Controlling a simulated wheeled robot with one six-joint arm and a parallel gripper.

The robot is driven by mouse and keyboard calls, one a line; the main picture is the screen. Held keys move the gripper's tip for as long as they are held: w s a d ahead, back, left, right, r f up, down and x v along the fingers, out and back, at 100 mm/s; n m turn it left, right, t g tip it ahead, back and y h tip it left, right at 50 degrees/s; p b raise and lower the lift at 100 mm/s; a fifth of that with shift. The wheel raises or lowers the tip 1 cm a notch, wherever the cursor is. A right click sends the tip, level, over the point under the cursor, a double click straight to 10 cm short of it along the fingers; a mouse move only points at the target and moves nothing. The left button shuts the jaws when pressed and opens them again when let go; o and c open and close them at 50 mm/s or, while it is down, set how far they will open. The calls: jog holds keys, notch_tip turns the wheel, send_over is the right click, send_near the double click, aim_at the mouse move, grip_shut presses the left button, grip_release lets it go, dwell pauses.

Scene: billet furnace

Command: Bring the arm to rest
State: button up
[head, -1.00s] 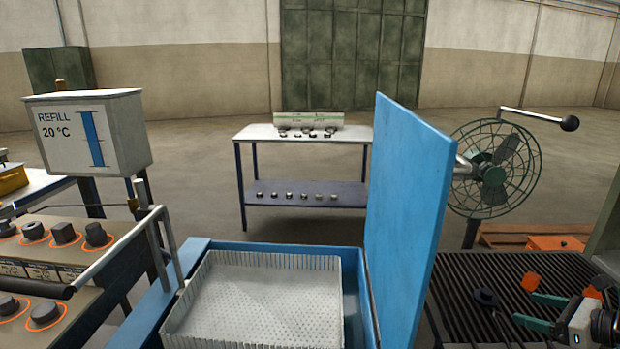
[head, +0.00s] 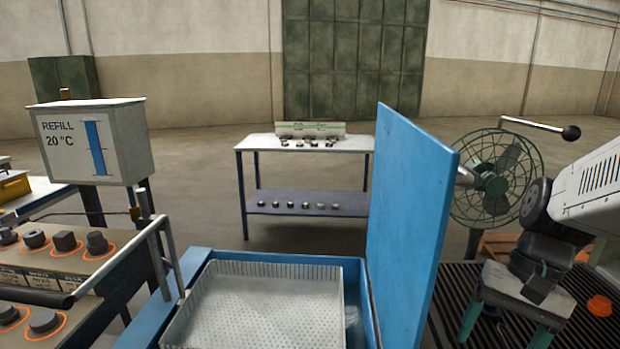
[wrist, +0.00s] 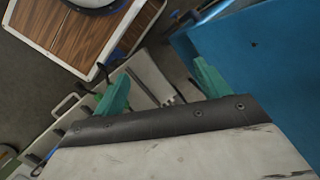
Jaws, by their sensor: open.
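My gripper (head: 507,330) is at the lower right of the head view, over the dark slatted grate (head: 455,285), pointing down. Its two green fingers stand apart with nothing between them. In the wrist view my gripper (wrist: 162,86) is also open and empty. My white arm link (head: 598,190) comes in from the right edge, bent at a dark joint above the gripper. An orange-hot piece (head: 600,305) lies on the grate just right of the gripper.
A blue tank with a white perforated basket (head: 255,305) is in front, its upright blue lid (head: 410,220) left of my gripper. A green caged fan (head: 497,180) stands behind the arm. A control panel (head: 55,270) is at left, a table (head: 305,143) at the back.

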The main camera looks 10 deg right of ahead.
jog(key=s+a+r+n+t+h, duration=0.2)
jog(key=a+r+n+h, duration=0.1)
jog(key=a+r+n, duration=0.3)
jog(key=shift+s+a+r+n+t+h, duration=0.3)
jog(key=shift+s+a+r+n+t, duration=0.1)
jog(key=shift+a+n, duration=0.2)
dwell(0.4)
